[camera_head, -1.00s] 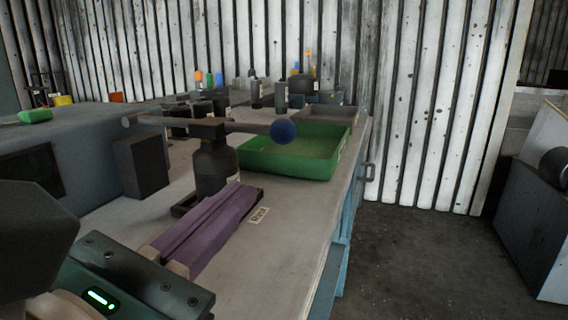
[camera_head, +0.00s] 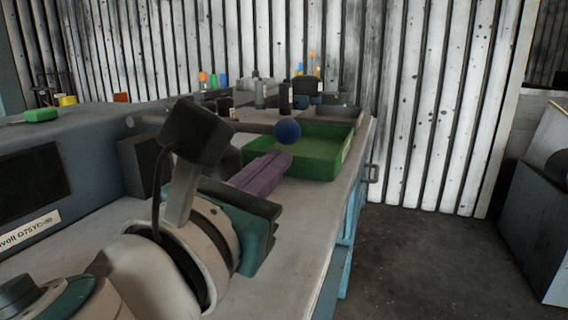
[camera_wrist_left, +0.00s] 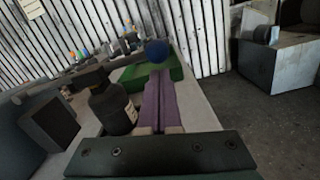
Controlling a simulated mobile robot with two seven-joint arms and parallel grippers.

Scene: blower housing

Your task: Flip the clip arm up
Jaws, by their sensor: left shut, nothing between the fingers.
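The clip arm appears to be the dark bar ending in a blue ball (camera_head: 287,131). The ball also shows in the left wrist view (camera_wrist_left: 157,52), just past my fingertips. The dark bottle-shaped body (camera_wrist_left: 112,108) stands left of my fingers there. My left gripper (camera_head: 282,160), with long purple fingers, is shut and empty. Its tips lie just below the ball in the head view; I cannot tell whether they touch it. My right gripper is out of view.
A green tray (camera_head: 338,165) sits on the bench behind the fingertips. A dark block (camera_head: 140,163) stands to the left. Several bottles stand at the back. The bench's right edge borders open floor.

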